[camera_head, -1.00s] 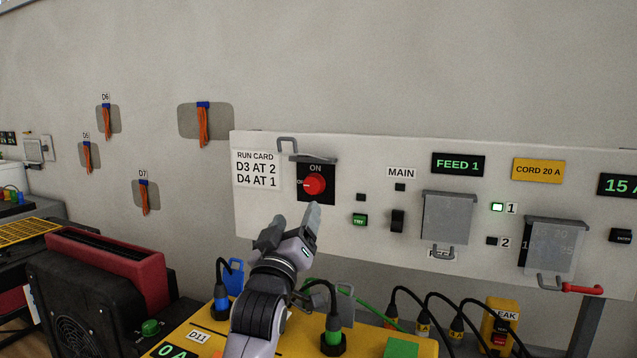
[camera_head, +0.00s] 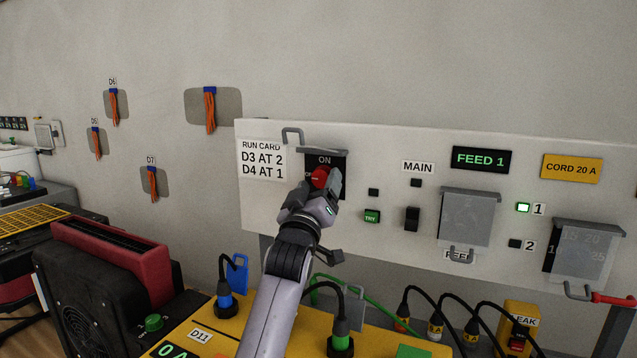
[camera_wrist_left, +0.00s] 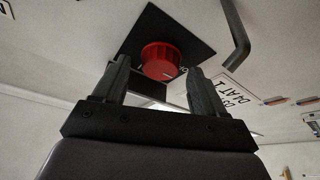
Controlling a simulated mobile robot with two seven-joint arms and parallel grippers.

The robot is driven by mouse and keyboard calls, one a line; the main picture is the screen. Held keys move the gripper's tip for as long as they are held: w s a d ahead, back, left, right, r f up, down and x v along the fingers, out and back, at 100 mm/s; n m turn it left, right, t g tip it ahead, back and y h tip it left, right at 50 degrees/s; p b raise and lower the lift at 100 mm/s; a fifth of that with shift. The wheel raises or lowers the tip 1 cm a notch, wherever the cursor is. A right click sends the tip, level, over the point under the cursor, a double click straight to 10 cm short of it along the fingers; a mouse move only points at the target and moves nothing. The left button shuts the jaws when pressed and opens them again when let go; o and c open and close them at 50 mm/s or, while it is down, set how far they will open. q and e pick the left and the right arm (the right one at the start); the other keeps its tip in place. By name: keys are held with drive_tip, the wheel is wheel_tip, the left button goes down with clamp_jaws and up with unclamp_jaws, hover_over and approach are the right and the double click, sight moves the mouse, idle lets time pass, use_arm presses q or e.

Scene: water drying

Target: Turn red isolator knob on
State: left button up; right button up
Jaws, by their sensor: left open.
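The red isolator knob (camera_head: 320,178) sits on a black plate marked ON at the left of the white wall panel. Its lower part is hidden by my gripper in the head view. In the left wrist view the red knob (camera_wrist_left: 160,60) shows ahead of and between the two fingertips. My left gripper (camera_head: 320,190) is open at the knob, with a finger on each side; it also shows in the left wrist view (camera_wrist_left: 160,82). I cannot tell whether the fingers touch the knob. My right gripper is not in view.
A green TRY button (camera_head: 372,216) and black MAIN switch (camera_head: 412,219) are to the right. Below stands a yellow box (camera_head: 185,345) with plugged cables. A red-and-black unit (camera_head: 110,270) is at the left.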

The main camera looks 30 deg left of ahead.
use_arm(q)
drive_tip(key=shift+w+a+r, duration=0.1)
drive_tip(key=shift+w, duration=0.25)
drive_tip(key=c, duration=1.1)
drive_tip(key=shift+o, duration=0.2)
